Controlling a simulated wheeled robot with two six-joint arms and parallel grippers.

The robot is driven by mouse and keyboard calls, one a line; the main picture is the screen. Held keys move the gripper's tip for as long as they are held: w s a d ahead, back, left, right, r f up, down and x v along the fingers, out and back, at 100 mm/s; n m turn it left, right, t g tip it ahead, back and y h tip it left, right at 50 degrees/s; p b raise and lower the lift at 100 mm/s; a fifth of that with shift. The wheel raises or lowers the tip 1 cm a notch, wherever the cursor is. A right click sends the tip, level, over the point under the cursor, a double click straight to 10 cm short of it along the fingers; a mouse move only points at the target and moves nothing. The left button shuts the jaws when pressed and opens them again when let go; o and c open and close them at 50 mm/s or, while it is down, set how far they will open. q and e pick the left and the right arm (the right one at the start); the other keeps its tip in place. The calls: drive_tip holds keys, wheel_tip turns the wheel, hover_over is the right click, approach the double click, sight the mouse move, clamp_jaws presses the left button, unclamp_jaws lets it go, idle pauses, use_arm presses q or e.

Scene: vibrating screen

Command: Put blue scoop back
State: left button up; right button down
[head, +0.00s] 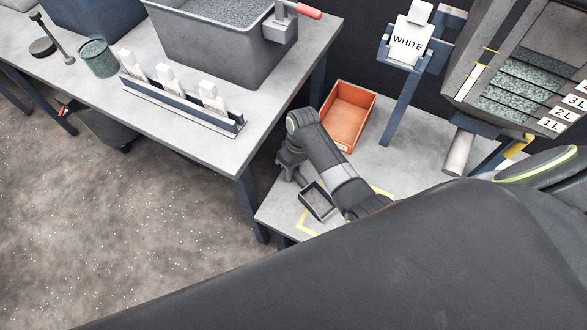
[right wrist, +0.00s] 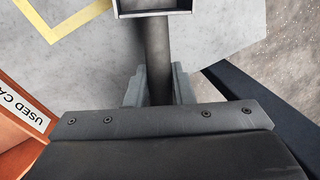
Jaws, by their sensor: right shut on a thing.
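The scoop (head: 318,203) looks dark grey, with an open box-shaped head, and shows in front of my right forearm in the head view. My right gripper (head: 292,172) is shut on its handle, though the fingers are small and partly hidden there. In the right wrist view, the round dark handle (right wrist: 158,62) stands between the two fingers of my right gripper (right wrist: 159,88), with the edge of the scoop head at the top. A yellow outline (head: 305,222) is marked on the low table near the scoop. I cannot tell whether the scoop touches the table. My left gripper is not in view.
An orange bin (head: 350,112) stands on the low table (head: 398,160), behind my right arm; its label reads "USED CA" in the wrist view. A stand with a WHITE card (head: 408,44) and a sieve machine (head: 520,75) are beyond. A higher table (head: 190,150) is left.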

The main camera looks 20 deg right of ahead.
drive_tip(key=c, duration=1.3)
unclamp_jaws()
drive_tip(key=shift+o, duration=0.2)
wheel_tip(320, 180, up, 12)
drive_tip(key=w+d+p, duration=0.1)
drive_tip(key=d, duration=0.1)
drive_tip(key=shift+p, duration=0.4)
drive_tip(key=shift+w, duration=0.1)
